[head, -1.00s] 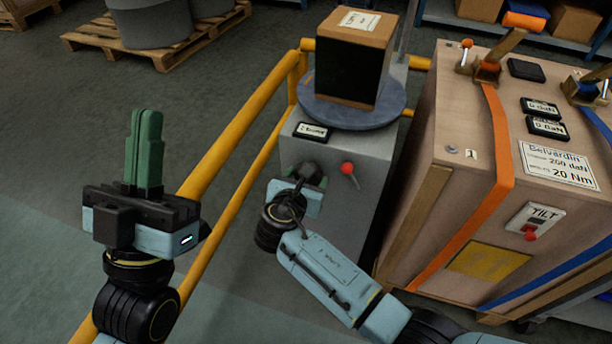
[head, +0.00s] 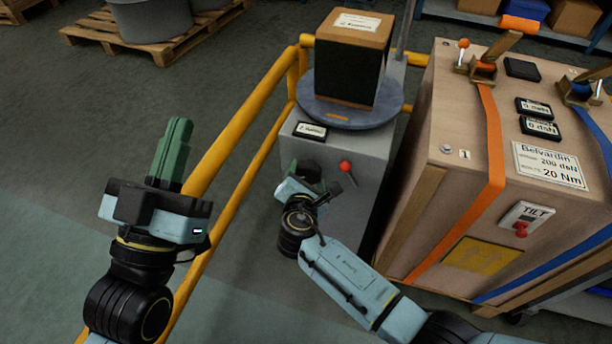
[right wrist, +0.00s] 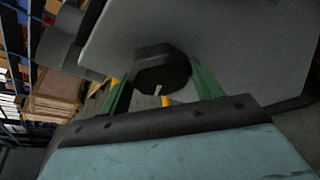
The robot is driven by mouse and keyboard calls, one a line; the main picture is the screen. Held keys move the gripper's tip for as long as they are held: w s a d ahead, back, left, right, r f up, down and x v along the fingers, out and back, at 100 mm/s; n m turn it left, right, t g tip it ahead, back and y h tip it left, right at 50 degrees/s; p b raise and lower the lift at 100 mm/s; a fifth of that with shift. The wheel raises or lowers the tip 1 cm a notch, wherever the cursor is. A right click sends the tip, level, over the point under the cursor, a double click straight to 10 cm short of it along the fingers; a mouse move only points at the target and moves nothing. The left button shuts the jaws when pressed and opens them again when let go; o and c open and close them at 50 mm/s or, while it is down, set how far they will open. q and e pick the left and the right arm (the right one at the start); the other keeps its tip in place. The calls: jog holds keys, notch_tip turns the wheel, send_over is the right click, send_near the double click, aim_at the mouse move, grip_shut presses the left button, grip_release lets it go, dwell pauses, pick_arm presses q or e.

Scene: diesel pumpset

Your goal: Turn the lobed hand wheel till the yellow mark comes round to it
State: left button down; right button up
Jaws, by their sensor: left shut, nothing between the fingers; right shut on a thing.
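The lobed hand wheel (right wrist: 160,68) is a dark knob on the grey pedestal (head: 362,190), with a small pale line on it in the right wrist view. My right gripper (head: 308,177) is shut on it, one green finger on each side; in the head view the gripper mostly hides the wheel. A yellow mark (head: 337,117) shows on the front of the round grey turntable (head: 392,103) on top of the pedestal. A dark box with a brown top (head: 350,65) stands on the turntable. My left gripper (head: 172,150) is shut and empty, left of the yellow rail.
A red-knobbed lever (head: 346,167) sits just right of my right gripper. Yellow rails (head: 232,135) run left of the pedestal. A large strapped crate (head: 450,180) stands close on the right.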

dwell(0.3)
jog(key=o, duration=1)
jog(key=shift+c, duration=0.2)
jog(key=shift+s, duration=0.15)
jog(key=shift+s+r, duration=0.15)
jog(key=shift+s, duration=0.05)
pick_arm(q)
notch_tip(320, 180, down, 10)
jog(key=w+a+g+y+p, duration=0.1)
jog(key=w+g+y+p, duration=0.15)
jog(key=g, duration=0.45)
jog(key=s+a+f+g+y+p, duration=0.2)
jog(key=s+a+f+g+p, duration=0.1)
jog(key=s+f+g, duration=0.5)
jog(key=shift+a+f+n+y+p, duration=0.3)
jog(key=shift+a+f+n+y, duration=0.1)
jog(key=shift+a+f, duration=0.5)
pick_arm(e)
jog(key=v, duration=1.2)
jog(key=shift+s, duration=0.35)
pick_arm(q)
jog(key=shift+s+d, duration=0.1)
